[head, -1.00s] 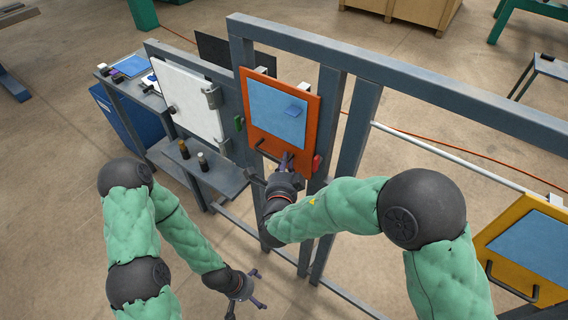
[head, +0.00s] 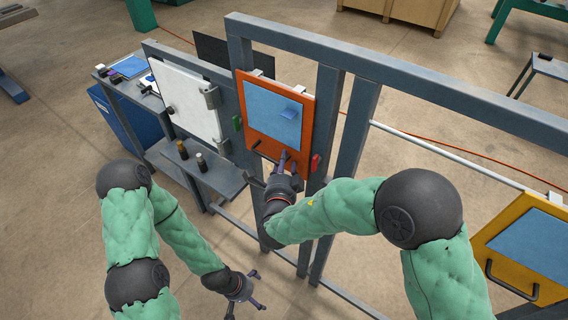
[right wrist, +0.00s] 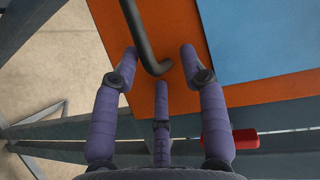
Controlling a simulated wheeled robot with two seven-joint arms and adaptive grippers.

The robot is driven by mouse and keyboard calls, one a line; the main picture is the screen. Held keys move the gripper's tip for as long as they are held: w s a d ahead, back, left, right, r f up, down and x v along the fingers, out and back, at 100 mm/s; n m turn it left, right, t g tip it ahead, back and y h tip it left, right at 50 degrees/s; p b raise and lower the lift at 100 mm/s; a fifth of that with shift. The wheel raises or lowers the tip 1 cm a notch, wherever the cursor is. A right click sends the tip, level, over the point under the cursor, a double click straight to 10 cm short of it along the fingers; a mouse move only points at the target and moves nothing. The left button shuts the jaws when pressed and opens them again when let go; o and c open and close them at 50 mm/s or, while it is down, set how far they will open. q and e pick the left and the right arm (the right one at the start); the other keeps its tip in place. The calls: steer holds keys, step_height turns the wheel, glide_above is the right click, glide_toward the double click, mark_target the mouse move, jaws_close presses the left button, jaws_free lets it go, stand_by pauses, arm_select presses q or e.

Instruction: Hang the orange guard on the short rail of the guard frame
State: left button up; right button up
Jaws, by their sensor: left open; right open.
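The orange guard (head: 308,112), with a blue panel (head: 272,112), hangs upright between two grey posts of the guard frame (head: 330,110). Small pale pieces show at its top edge; the short rail and their contact with it are hidden behind the guard. My right gripper (head: 284,160) is at the guard's lower edge, open. In the right wrist view its fingers (right wrist: 160,75) are spread, with the dark handle (right wrist: 145,40) of the guard between them, not visibly gripped. My left gripper (head: 250,290) is open and empty, low in front of the frame.
A green knob (head: 237,123) and a red knob (head: 315,163) flank the orange guard. A white panel (head: 187,100) stands left, above a grey shelf (head: 215,175) with small bottles. A yellow guard (head: 500,225) hangs at right below a long pale rail (head: 450,155).

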steer(key=s+a+r, duration=0.1)
steer(key=s+r, duration=0.1)
steer(key=s, duration=0.9)
steer(key=shift+s+a, duration=0.15)
steer(key=shift+s, duration=0.2)
